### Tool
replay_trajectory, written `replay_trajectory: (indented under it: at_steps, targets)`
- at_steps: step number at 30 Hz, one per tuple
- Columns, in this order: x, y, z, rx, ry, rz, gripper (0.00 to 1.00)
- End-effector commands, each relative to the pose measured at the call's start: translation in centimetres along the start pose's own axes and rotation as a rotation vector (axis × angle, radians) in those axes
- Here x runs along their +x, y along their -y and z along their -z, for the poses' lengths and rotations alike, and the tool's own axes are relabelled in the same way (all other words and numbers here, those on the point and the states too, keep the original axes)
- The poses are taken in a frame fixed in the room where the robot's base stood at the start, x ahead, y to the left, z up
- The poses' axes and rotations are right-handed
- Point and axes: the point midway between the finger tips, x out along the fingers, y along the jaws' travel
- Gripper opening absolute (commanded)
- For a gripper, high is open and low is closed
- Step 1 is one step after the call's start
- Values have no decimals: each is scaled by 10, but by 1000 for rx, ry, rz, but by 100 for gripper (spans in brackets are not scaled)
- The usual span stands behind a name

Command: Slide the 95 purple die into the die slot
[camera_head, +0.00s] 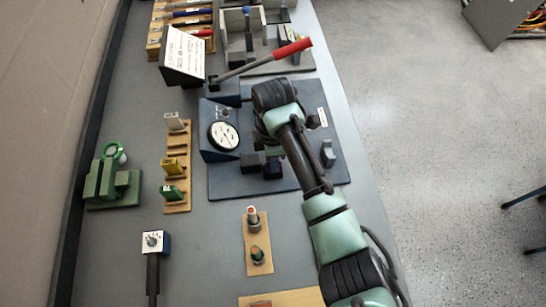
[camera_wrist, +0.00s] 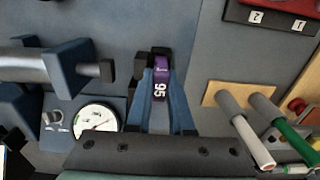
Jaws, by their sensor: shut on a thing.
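The purple die (camera_wrist: 161,82), marked 95 in white, is between the two blue fingers of my gripper (camera_wrist: 161,64) in the wrist view. My gripper is shut on it. The dark blue press (camera_head: 262,160) stands on its base in the middle of the bench, with a round gauge (camera_head: 223,135) on its left side. In the wrist view the press's blue cylinder and rod (camera_wrist: 100,70) lie left of the die, apart from it. My arm covers part of the press in the head view, and the gripper and die are hidden there. I cannot make out the die slot clearly.
A wooden rack (camera_head: 177,165) holds white, yellow and green dies left of the press. A red-handled lever (camera_head: 262,60) rises behind it. A green fixture (camera_head: 110,182) stands at the left. A wooden board with two connectors (camera_head: 257,240) is in front. Bench between rack and board is clear.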

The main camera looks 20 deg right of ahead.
Motion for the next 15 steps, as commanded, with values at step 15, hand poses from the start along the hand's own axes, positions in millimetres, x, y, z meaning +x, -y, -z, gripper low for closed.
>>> replay_trajectory:
  at_steps: [15]
  targets:
    - [6, 0, 0, 0, 0, -2, 34]
